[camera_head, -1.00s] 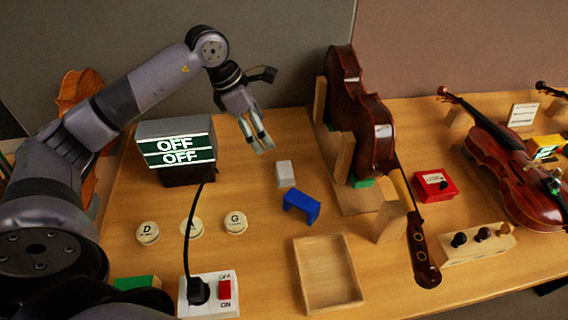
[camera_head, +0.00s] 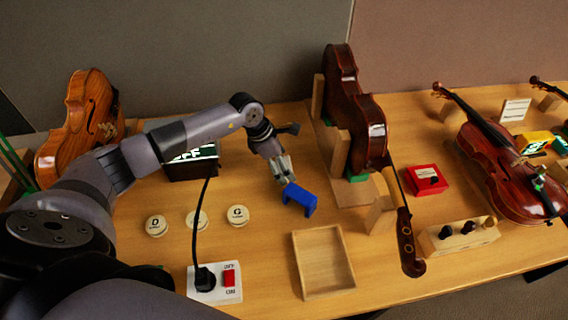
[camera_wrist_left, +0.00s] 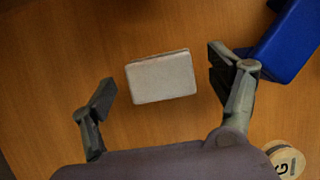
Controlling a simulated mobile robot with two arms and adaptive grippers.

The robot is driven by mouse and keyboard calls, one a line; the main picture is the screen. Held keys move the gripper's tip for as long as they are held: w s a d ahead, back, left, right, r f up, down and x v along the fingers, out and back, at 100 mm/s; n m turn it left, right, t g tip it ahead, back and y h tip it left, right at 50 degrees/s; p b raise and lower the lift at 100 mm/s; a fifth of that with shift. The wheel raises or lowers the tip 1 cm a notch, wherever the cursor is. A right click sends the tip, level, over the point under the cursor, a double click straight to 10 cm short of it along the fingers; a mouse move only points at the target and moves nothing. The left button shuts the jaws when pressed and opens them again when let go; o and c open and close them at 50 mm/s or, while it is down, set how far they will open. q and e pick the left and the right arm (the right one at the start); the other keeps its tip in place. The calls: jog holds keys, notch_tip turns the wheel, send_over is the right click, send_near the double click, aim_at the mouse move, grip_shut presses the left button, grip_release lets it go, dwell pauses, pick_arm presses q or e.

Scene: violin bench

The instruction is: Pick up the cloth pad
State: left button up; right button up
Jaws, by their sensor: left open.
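The cloth pad (camera_wrist_left: 161,77) is a small pale grey-white block lying on the wooden bench in the left wrist view. It lies between the spread fingers of my left gripper, with wood showing on both sides of it. My left gripper (camera_head: 283,176) is open and low over the bench in the head view. There its fingers largely hide the pad. I cannot tell the exact height of the fingertips above the bench. My right gripper is not in view.
A blue bridge-shaped block (camera_head: 299,199) lies close beside the right finger. A shallow wooden tray (camera_head: 296,266) is in front. A violin (camera_head: 355,120) stands in a wooden holder to the right. Round labelled discs (camera_head: 237,216) and a black cable (camera_head: 194,232) lie to the left.

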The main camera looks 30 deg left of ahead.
pick_arm(q)
jog(key=shift+w+d+f, duration=0.1)
jog(key=shift+d+f, duration=0.05)
jog(key=shift+f, duration=0.2)
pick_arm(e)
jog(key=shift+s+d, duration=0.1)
pick_arm(q)
jog(key=shift+c, duration=0.2)
jog(key=c, duration=1.2)
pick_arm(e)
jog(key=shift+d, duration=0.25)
pick_arm(q)
jog(key=shift+c, duration=0.2)
jog(key=shift+r, duration=0.2)
notch_tip(320, 180, up, 20)
jog(key=b, duration=0.4)
jog(key=shift+f, duration=0.15)
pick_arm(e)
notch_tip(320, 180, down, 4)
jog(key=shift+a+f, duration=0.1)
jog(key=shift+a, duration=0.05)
